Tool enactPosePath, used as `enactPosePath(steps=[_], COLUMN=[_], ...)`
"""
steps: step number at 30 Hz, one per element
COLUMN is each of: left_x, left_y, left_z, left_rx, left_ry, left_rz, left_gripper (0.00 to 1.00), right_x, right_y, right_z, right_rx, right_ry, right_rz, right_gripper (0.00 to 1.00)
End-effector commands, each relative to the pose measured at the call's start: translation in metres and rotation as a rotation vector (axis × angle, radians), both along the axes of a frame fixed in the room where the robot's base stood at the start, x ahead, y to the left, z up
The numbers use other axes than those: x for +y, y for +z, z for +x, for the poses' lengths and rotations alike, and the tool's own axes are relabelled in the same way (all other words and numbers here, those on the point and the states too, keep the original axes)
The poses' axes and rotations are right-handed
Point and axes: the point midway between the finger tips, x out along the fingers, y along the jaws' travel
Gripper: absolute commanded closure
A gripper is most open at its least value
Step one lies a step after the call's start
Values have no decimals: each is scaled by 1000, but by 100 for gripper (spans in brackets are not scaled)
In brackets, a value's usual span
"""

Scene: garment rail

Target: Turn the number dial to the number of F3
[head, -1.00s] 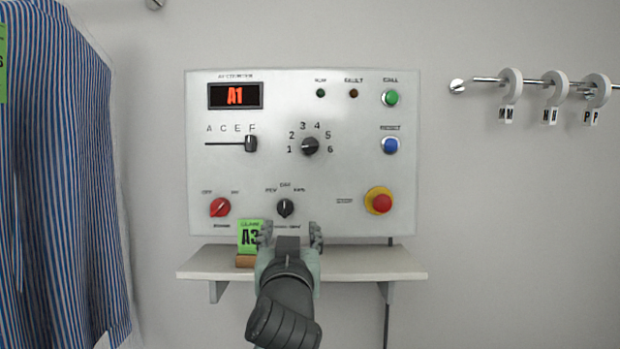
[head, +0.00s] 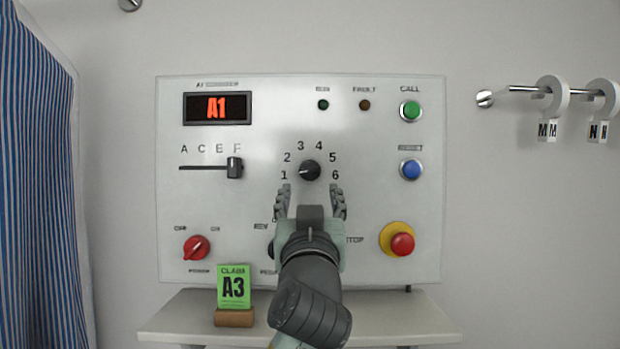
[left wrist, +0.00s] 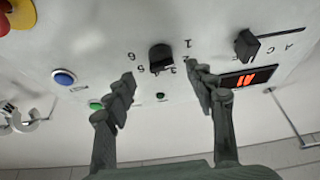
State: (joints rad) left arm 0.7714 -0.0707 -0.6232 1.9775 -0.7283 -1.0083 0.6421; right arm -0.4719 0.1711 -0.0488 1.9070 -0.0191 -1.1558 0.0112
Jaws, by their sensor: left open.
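The number dial (head: 311,170) is a black knob on the white panel (head: 360,250), ringed by the numbers 1 to 6. Its pale mark points left, toward 1. The display (head: 217,108) reads A1 in red. My left gripper (head: 310,190) is open just below the dial in the head view, its fingertips to either side and empty. In the left wrist view, turned upside down, the dial (left wrist: 162,58) shows between and beyond the open fingers (left wrist: 162,76), apart from them. My right gripper is not in view.
The slider knob (head: 235,168) stands at F. A green card (head: 233,287) reading A3 stands on the shelf (head: 180,318). A red switch (head: 196,248), red stop button (head: 402,245), blue button (head: 411,169) and green button (head: 411,110) surround the dial. A striped garment (head: 40,200) hangs left.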

Motion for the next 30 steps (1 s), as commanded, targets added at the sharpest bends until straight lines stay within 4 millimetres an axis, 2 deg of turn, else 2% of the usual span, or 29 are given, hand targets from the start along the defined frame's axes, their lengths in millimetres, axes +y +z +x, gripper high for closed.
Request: enactPosePath(steps=[2, 4, 12, 17, 24, 26, 30], left_x=[1, 1, 1, 0, 0, 0, 0], left_y=[6, 11, 26, 28, 28, 28, 28], left_z=[9, 20, 57, 66, 67, 67, 67], left_rx=[-1, -2, 0, -1, -1, -1, 0], left_ry=[4, 3, 2, 1, 0, 0, 0], left_rz=[4, 3, 3, 2, 0, 0, 0], left_gripper=[45, 45, 45, 45, 45, 50, 67], right_x=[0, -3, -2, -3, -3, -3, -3], right_y=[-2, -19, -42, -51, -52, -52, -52], right_z=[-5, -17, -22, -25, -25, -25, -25], right_rx=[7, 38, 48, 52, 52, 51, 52], right_ry=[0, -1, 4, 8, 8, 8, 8], right_rz=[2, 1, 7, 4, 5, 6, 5], right_gripper=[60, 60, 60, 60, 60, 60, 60])
